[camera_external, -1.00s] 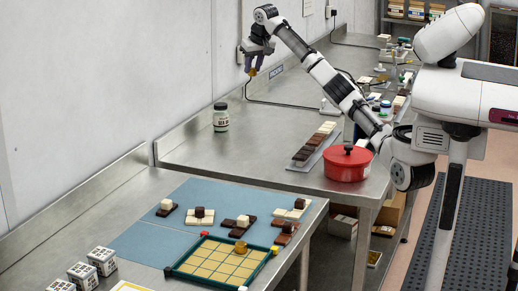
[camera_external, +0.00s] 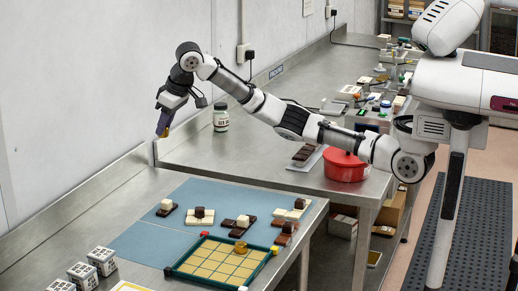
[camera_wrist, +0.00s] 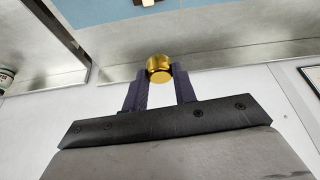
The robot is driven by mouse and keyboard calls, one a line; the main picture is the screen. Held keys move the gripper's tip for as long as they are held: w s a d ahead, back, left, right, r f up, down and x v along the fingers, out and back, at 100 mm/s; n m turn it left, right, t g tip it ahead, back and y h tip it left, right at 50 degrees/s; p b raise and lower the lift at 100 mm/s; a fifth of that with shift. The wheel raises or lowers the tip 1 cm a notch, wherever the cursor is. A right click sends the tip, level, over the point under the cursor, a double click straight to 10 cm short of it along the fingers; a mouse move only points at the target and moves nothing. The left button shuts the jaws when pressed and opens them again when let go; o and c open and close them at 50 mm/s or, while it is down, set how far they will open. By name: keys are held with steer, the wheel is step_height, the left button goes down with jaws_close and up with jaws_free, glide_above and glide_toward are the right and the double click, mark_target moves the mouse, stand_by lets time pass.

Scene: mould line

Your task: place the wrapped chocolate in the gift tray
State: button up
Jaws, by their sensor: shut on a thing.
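My gripper (camera_external: 164,133) is shut on a gold-wrapped chocolate (camera_wrist: 159,68) and holds it in the air near the back wall, above the rear edge of the near table. In the wrist view the chocolate sits between the two dark fingertips (camera_wrist: 159,74). In the external view only a small bit of gold shows at the fingertips. The gift tray (camera_external: 181,270), green-rimmed with a grid of tan compartments, lies on the near table, lower right of my gripper. One gold piece (camera_external: 241,247) sits in its far right part.
A blue mat (camera_external: 140,240) with several dark and white chocolate pieces lies behind the tray. White patterned boxes (camera_external: 102,261) stand at the left. A red pot (camera_external: 345,168) and a jar (camera_external: 221,117) stand on the far table. A raised metal edge (camera_external: 100,188) runs along the wall.

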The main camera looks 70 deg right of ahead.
steer(key=s+a+f+n+y+p, duration=0.1)
steer(key=s+a+f+n, duration=0.1)
steer(key=s+a, duration=0.85)
steer(key=s+a+f+n+y+p, duration=0.1)
steer(key=s+a+n, duration=0.2)
steer(key=s+a, duration=0.8)
steer(key=shift+g, duration=0.4)
steer(key=s+p+x, duration=0.1)
steer(key=x, duration=0.4)
steer(key=p+x, duration=0.1)
steer(key=x, duration=0.4)
steer(key=s+f+p+x, duration=0.1)
steer(key=x, duration=0.5)
steer(key=shift+s+d, duration=0.2)
steer(key=shift+s, duration=0.1)
steer(key=shift+f+p, duration=0.45)
steer(key=shift+f, duration=1.7)
steer(key=shift+f, duration=0.15)
steer(key=o, duration=0.9)
steer(key=shift+o, duration=0.2)
steer(key=shift+s+a, duration=0.1)
